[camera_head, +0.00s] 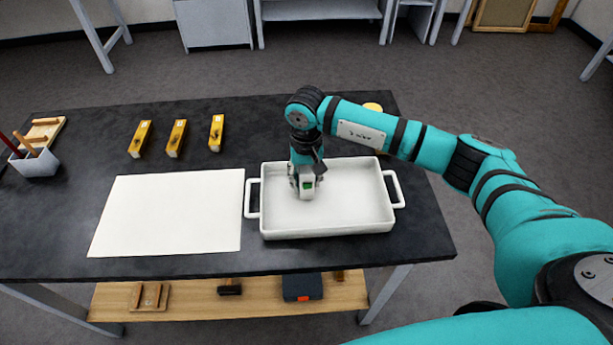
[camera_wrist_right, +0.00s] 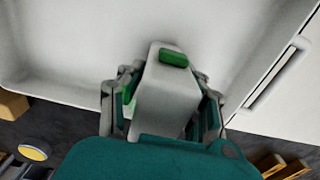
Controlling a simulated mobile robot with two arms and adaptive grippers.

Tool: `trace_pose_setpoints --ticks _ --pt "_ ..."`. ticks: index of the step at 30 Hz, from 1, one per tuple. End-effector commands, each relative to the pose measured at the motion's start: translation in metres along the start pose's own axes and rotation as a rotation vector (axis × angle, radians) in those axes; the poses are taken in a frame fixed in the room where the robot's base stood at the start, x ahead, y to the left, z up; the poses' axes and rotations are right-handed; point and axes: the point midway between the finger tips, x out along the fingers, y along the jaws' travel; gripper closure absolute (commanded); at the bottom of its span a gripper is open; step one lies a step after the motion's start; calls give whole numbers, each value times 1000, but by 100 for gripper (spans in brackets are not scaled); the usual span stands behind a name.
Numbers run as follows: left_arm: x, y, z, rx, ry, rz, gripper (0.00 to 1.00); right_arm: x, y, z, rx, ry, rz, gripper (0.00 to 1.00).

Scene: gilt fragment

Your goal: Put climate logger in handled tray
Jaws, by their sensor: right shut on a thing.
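The climate logger (camera_head: 307,185) is a small white box with a green display. My right gripper (camera_head: 304,180) is shut on it and holds it within the outline of the handled tray (camera_head: 360,220), left of the tray's middle. In the right wrist view the logger (camera_wrist_right: 168,95) sits between the two fingers of the gripper (camera_wrist_right: 165,100), over the white tray floor (camera_wrist_right: 70,40). I cannot tell whether the logger touches the tray floor. The tray is white and rectangular, with a handle at each end. My left gripper is out of view.
A white sheet (camera_head: 170,215) lies left of the tray. Several yellow blocks (camera_head: 176,138) stand behind it on the black table (camera_head: 70,245). A pen cup (camera_head: 36,162) is at the far left. A lower shelf (camera_head: 190,300) holds a few tools and a dark box (camera_head: 302,287).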

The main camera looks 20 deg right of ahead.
Motion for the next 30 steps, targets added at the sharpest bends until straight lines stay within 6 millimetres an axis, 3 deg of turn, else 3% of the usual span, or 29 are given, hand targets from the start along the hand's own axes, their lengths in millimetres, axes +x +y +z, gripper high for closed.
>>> trace_pose_setpoints --ticks 4,5,10,20,22,30 --pt "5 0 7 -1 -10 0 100 4 0 0 0 0 0 100" --pt "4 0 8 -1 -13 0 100 3 0 0 0 0 1 63" --pt "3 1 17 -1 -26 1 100 2 0 0 0 0 1 42" --pt "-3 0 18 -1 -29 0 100 -3 0 0 1 0 0 42" --pt "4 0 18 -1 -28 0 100 -7 0 -1 0 3 0 42" --pt "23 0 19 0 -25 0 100 -61 0 -2 1 7 -2 42"
